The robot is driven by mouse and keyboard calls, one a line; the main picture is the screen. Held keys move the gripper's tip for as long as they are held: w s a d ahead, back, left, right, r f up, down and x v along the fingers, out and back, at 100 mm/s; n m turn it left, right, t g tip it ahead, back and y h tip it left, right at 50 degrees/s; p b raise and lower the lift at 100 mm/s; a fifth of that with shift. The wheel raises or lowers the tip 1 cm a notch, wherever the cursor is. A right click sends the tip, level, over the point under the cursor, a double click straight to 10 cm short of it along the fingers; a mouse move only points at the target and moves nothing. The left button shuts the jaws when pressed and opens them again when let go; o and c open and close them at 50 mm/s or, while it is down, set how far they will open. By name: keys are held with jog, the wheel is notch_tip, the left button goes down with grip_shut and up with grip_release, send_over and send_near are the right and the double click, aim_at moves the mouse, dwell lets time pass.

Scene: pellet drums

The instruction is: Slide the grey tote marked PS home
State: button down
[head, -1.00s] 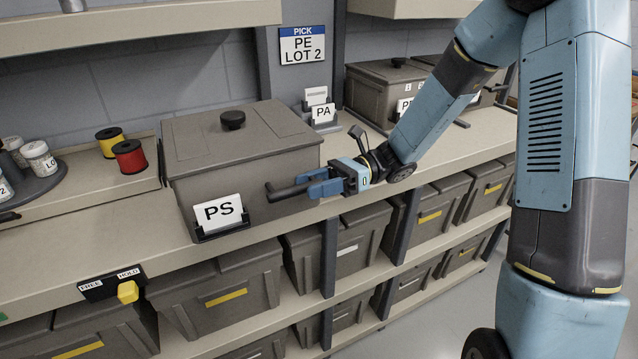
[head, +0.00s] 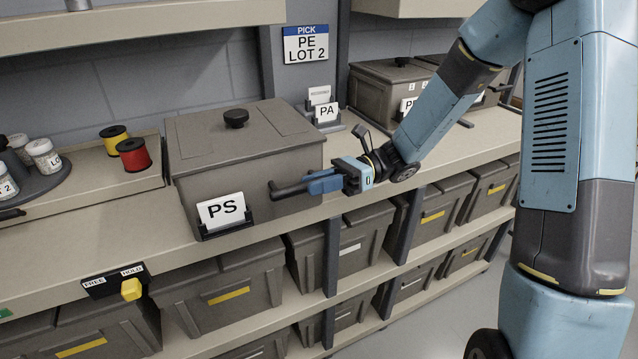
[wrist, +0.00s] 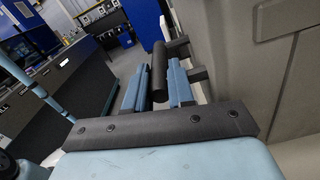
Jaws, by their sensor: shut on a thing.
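The grey tote marked PS (head: 260,160) stands on the bench top with its lid and black knob on. Its PS card (head: 222,211) sits in a black holder at the front left. My gripper (head: 322,184) is at the tote's front, shut on the tote's dark bar handle (head: 290,189). In the wrist view the handle (wrist: 159,72) lies between the blue fingers of my gripper (wrist: 156,88), and the tote's wall (wrist: 250,65) rises on the right.
A switch with a yellow lever (head: 131,290), labelled FREE and HOLD, is on the bench's front edge; the lever is at the HOLD side. Red (head: 134,153) and yellow spools stand left of the tote. A PA card (head: 327,111) stands behind right. Several bins fill the shelves below.

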aim_at(306, 169)
jog(key=shift+w, duration=0.1)
dwell(0.7)
jog(key=shift+w+a, duration=0.5)
jog(key=shift+w, duration=0.35)
jog(key=shift+w+a, duration=0.55)
jog(key=shift+w, duration=0.25)
jog(key=shift+w+a, duration=0.5)
jog(key=shift+w, duration=0.35)
jog(key=shift+w+a, duration=0.5)
jog(key=shift+w, duration=0.35)
jog(key=shift+w+a, duration=0.55)
jog(key=shift+w, duration=0.3)
jog(key=shift+w+a, duration=0.5)
jog(key=shift+w, duration=0.35)
jog(key=shift+w+a, duration=0.55)
jog(key=shift+w, duration=0.3)
jog(key=shift+w+a, duration=0.5)
jog(key=shift+w, duration=0.35)
jog(key=shift+w+a, duration=0.55)
jog(key=shift+w, duration=0.3)
jog(key=shift+w+a, duration=0.5)
jog(key=shift+w, duration=0.35)
jog(key=shift+w+a, duration=0.55)
jog(key=shift+w, duration=0.3)
jog(key=shift+w+a, duration=0.5)
jog(key=shift+w, duration=0.45)
